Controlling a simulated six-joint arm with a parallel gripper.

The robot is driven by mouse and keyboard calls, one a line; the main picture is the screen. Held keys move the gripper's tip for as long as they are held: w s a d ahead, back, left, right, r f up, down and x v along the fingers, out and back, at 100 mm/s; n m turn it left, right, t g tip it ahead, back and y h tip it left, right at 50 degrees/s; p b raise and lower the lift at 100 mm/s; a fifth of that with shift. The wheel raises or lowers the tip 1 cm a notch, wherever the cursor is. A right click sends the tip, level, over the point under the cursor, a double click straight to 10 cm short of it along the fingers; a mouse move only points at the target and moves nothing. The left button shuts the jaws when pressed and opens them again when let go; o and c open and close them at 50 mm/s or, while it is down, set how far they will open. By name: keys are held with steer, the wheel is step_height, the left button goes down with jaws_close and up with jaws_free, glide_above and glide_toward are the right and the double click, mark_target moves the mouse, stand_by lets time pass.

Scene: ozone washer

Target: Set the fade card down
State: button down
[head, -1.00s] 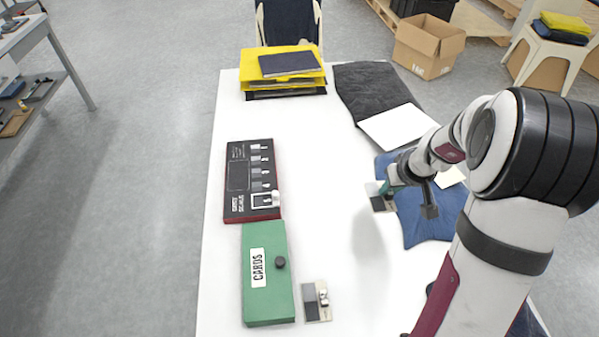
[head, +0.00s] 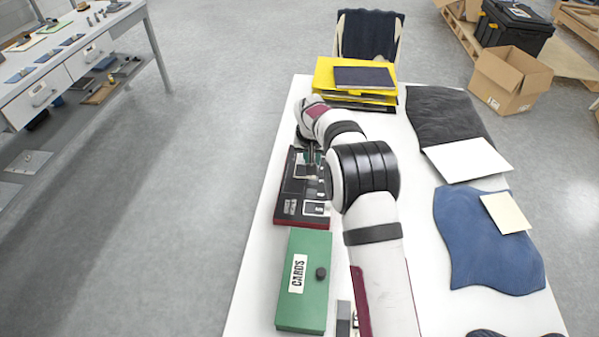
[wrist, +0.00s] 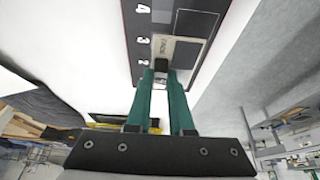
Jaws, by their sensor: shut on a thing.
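My gripper (wrist: 162,80) has its two green fingers shut on the knob of the fade card (wrist: 186,53), a small pale card with a dark patch and lettering. The card is over the dark panel area of the black numbered board (wrist: 133,35); I cannot tell whether it touches the board. In the head view my gripper (head: 312,158) is above the upper part of the red-edged board (head: 287,207). The card there is small and partly hidden by my arm. The blue cloth (head: 480,235) lies to the right with a cream sheet (head: 505,212) on it.
A green box marked CARDS (head: 313,262) lies in front of the board. A small grey sample card (head: 343,322) is beside it, partly behind my arm. Yellow folders with a dark book (head: 363,77) are at the back. A white sheet (head: 466,160) and dark cloth (head: 440,115) lie right.

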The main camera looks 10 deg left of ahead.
mark_target(302, 163)
steer(key=a+f, duration=0.2)
steer(key=a, duration=0.1)
steer(key=shift+w, duration=0.35)
steer(key=shift+a+f, duration=0.1)
steer(key=shift+f, duration=2.1)
steer(key=c, duration=0.8)
jaws_free()
